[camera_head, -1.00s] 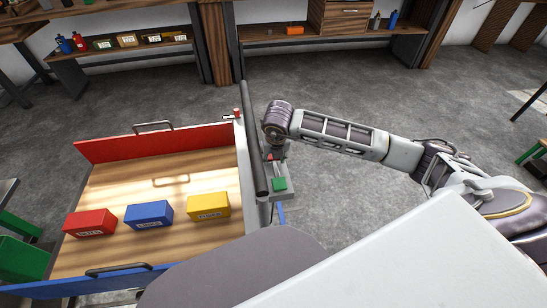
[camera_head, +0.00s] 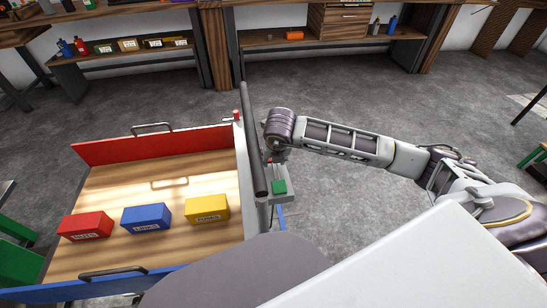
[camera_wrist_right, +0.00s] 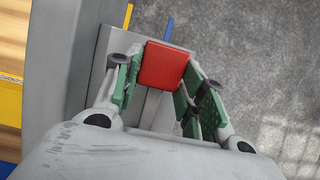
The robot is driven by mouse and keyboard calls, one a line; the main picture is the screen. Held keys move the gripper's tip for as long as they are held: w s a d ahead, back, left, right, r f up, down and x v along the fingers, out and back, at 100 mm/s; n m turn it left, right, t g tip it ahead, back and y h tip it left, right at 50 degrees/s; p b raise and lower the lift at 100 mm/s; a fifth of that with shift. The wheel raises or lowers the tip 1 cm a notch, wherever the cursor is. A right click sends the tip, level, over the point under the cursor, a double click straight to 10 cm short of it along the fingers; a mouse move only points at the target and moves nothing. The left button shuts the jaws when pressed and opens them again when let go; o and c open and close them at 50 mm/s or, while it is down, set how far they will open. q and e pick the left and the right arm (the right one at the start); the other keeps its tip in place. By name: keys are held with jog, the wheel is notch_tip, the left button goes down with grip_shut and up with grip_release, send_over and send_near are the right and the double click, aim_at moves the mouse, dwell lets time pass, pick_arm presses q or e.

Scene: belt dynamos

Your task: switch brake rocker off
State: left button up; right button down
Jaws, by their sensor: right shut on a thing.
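A grey switch box (camera_head: 284,199) with a green block (camera_head: 279,187) on it is fixed to the right side of a wooden-topped trolley. My right gripper (camera_head: 270,158) points down at the box's far part, with a little red showing at its tips. In the right wrist view, a square red piece (camera_wrist_right: 163,65) sits between the fingertips of my right gripper (camera_wrist_right: 158,80), which is shut on it. No label shows, so I cannot tell whether it is the brake rocker or its setting. The green block is not clear in that view. My left gripper is out of view.
The trolley's wooden top (camera_head: 110,250) holds red (camera_head: 85,226), blue (camera_head: 147,217) and yellow (camera_head: 207,208) boxes. A dark roller bar (camera_head: 254,140) runs close beside my right gripper. Open grey floor (camera_head: 350,220) lies to the right.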

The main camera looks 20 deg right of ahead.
jog(key=c, duration=0.9)
grip_release()
jog(key=shift+o, duration=0.2)
jog(key=shift+r, duration=0.1)
jog(key=v, duration=1.2)
jog(key=shift+s, duration=0.1)
